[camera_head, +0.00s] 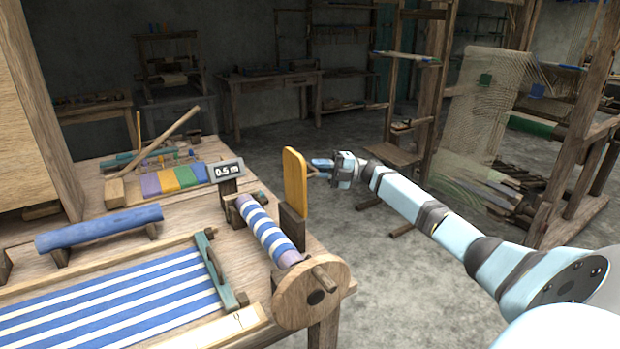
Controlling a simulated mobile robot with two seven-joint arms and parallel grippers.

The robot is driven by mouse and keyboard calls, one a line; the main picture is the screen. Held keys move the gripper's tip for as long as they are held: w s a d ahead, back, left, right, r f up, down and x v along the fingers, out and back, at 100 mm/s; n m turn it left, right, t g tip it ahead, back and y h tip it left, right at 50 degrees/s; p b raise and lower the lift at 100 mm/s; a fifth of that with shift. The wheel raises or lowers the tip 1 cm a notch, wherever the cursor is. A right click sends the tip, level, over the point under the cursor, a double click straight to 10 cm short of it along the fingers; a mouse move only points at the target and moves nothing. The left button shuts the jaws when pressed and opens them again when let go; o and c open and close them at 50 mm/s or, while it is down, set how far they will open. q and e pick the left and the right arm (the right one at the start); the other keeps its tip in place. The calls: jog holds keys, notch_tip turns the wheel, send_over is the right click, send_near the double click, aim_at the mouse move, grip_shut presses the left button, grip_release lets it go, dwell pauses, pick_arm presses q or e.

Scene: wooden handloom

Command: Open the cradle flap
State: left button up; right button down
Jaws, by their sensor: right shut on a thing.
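The cradle flap is an orange-yellow board (295,182) with a rounded top, standing upright at the right edge of the table. It stands beside a roll of blue-and-white striped cloth (266,228) lying in the cradle. A dark wooden block (292,226) is at the flap's foot. My right gripper (312,170) reaches in from the right and is shut at the flap's right side, gripping it. The exact contact is small and partly hidden behind the flap. My left gripper is out of view.
A round wooden wheel with a handle (312,293) is at the roll's near end. A small display reading 0.5 m (227,170) stands behind the roll. Striped cloth in a frame (120,300) and a blue roller (100,228) lie left. Open floor (385,265) is right of the table.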

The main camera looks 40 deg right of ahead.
pick_arm(q)
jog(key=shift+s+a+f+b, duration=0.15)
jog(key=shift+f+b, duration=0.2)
jog(key=shift+b, duration=0.35)
pick_arm(e)
jog(key=shift+s+d+f+m+t+y, duration=0.15)
jog(key=shift+d+f+m+t+y, duration=0.25)
jog(key=shift+d+f+t, duration=0.2)
jog(key=shift+d, duration=0.1)
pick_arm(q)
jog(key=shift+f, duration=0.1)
pick_arm(e)
jog(key=c, duration=1.1)
grip_release()
pick_arm(q)
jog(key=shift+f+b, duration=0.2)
jog(key=shift+b, duration=0.4)
pick_arm(e)
jog(key=shift+v, duration=6.9)
